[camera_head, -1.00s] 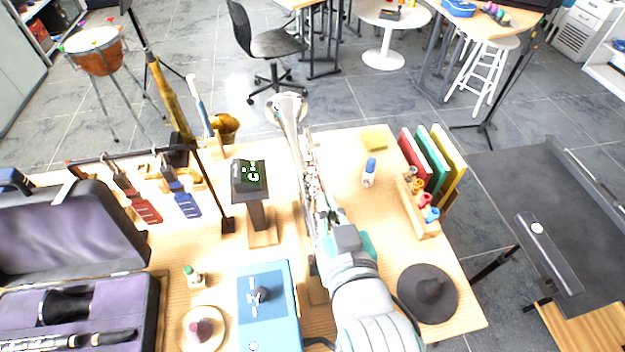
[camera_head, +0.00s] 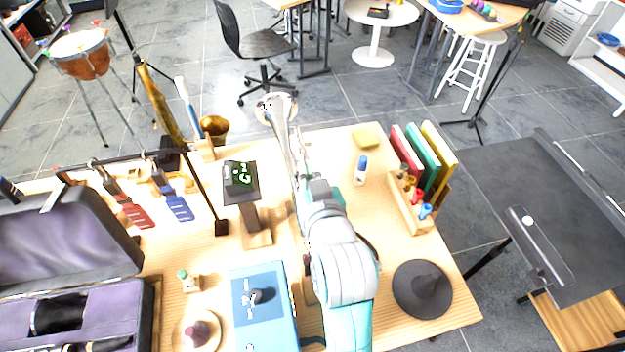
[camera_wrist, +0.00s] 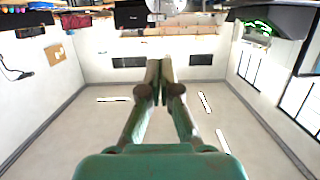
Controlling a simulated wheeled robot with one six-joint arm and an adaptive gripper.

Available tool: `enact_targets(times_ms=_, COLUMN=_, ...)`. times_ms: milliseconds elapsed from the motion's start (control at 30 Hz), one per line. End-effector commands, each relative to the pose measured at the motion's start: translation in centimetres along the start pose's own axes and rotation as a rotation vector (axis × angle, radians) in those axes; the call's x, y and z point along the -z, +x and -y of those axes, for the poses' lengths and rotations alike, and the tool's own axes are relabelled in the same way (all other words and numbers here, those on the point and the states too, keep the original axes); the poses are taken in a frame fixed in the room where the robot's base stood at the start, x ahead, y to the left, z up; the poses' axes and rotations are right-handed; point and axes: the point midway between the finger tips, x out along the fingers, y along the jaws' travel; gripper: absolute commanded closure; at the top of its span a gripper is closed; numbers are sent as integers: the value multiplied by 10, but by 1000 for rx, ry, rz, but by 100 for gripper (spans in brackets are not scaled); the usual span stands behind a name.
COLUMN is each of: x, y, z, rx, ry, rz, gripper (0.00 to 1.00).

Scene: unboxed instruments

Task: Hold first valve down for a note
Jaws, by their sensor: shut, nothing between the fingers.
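A silver trumpet stands on the wooden table in the head view, its bell (camera_head: 275,108) toward the far edge. Its tubing (camera_head: 297,158) runs back toward my arm, which covers the valve section, so I cannot see the first valve or any contact with it. In the wrist view my green gripper (camera_wrist: 160,68) is shut, its two fingers together with nothing visible between them. A round silver shape (camera_wrist: 165,7) is cut off at the top edge, beyond the fingertips. In the head view my gripper's fingers are hidden behind my wrist.
A tuner with a green display (camera_head: 240,178) stands left of the trumpet. A blue box (camera_head: 265,310) is at the front.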

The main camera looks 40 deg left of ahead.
Motion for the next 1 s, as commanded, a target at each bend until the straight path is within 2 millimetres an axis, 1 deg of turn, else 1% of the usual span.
enact_targets(times_ms=33, x=-10, y=1, z=0, rx=0, ry=0, rz=5, gripper=100)
enact_targets(times_ms=200, x=-26, y=5, z=0, rx=0, ry=0, rz=4, gripper=100)
enact_targets(times_ms=367, x=-32, y=6, z=0, rx=0, ry=0, rz=2, gripper=100)
enact_targets(times_ms=667, x=-32, y=6, z=0, rx=0, ry=0, rz=1, gripper=100)
enact_targets(times_ms=767, x=-38, y=8, z=0, rx=0, ry=1, rz=3, gripper=100)
enact_targets(times_ms=900, x=-54, y=11, z=0, rx=1, ry=1, rz=6, gripper=100)
enact_targets(times_ms=1000, x=-55, y=12, z=0, rx=1, ry=1, rz=4, gripper=100)
